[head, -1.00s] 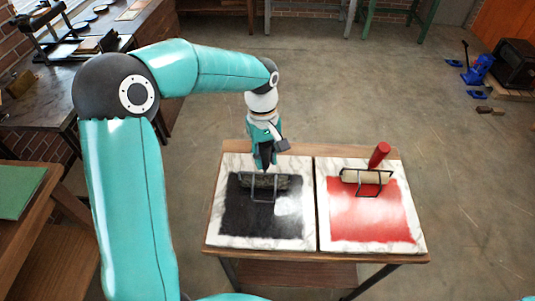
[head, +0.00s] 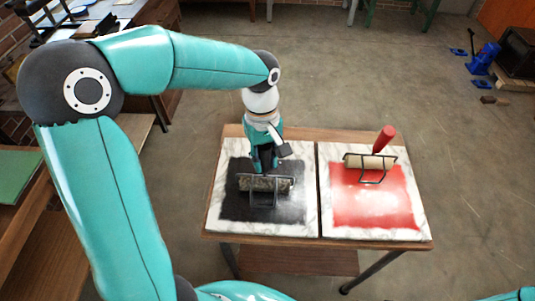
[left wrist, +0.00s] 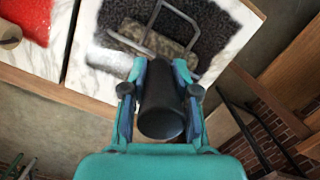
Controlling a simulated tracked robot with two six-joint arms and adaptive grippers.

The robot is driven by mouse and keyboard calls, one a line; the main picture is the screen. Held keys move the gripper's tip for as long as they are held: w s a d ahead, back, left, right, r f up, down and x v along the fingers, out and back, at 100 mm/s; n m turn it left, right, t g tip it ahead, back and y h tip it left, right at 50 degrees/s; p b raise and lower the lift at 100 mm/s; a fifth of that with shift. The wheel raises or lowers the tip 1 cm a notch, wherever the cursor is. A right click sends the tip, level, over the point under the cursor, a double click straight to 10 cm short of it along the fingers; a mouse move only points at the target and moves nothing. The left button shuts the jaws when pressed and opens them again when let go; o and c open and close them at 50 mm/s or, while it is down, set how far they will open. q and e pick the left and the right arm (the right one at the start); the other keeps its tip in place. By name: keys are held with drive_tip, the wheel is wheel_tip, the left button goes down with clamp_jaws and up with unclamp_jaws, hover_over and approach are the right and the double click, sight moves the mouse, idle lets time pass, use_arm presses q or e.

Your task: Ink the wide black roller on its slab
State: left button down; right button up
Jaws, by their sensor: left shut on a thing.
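The wide black roller (head: 266,184) has a dark, mottled cylinder in a grey wire frame. It is over the black ink patch (head: 238,209) on the left marble slab (head: 216,209). My left gripper (head: 264,167) is shut on its handle from the far side. In the left wrist view the fingers (left wrist: 160,92) clasp the black handle (left wrist: 161,105), and the roller (left wrist: 158,42) extends beyond them over the ink. Whether the cylinder touches the slab is hard to tell. My right gripper is not in view.
A red-handled roller (head: 368,161) with a pale cylinder rests on the right slab (head: 325,205) with red ink (head: 372,205). Both slabs sit on a small wooden table (head: 300,134). A blue hand press (head: 484,58) stands on the floor far right.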

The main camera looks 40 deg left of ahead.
use_arm(q)
drive_tip(key=s+d+b, duration=0.1)
drive_tip(key=s+d, duration=0.3)
drive_tip(key=s, duration=0.2)
drive_tip(key=shift+s+b, duration=0.2)
drive_tip(key=shift+b, duration=0.15)
idle(0.5)
drive_tip(key=shift+r, duration=0.2)
wheel_tip(320, 180, up, 5)
drive_tip(key=p, duration=0.4)
drive_tip(key=shift+f, duration=0.1)
idle(0.6)
